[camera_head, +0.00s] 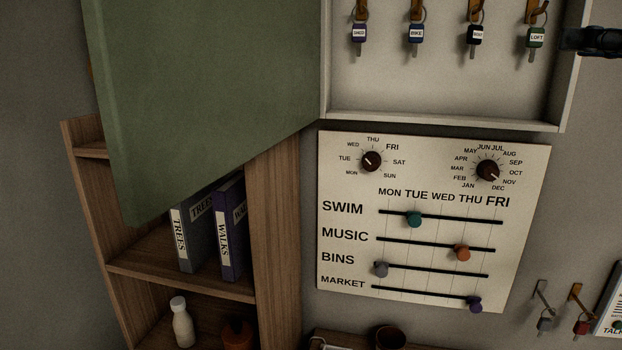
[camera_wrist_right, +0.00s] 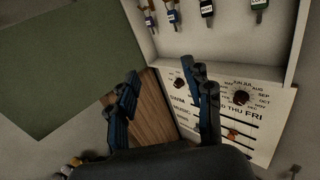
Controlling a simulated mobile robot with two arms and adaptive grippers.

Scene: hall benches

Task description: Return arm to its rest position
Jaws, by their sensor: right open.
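My right gripper (camera_head: 590,41) shows as a dark shape at the upper right edge of the head view, by the right wall of the key cabinet (camera_head: 450,122). Most of it is cut off there. In the right wrist view its two blue-black fingers (camera_wrist_right: 165,78) stand apart with nothing between them. Behind them are the wooden shelf side, the white dial-and-slider board (camera_wrist_right: 262,112) and the green door (camera_wrist_right: 60,75). I cannot tell whether the gripper touches the cabinet wall. My left gripper is in neither view.
The green door (camera_head: 200,90) hangs open in front of the wooden shelf (camera_head: 275,220) with binders. Several tagged keys hang in the cabinet. The slider board (camera_head: 345,165) is below it.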

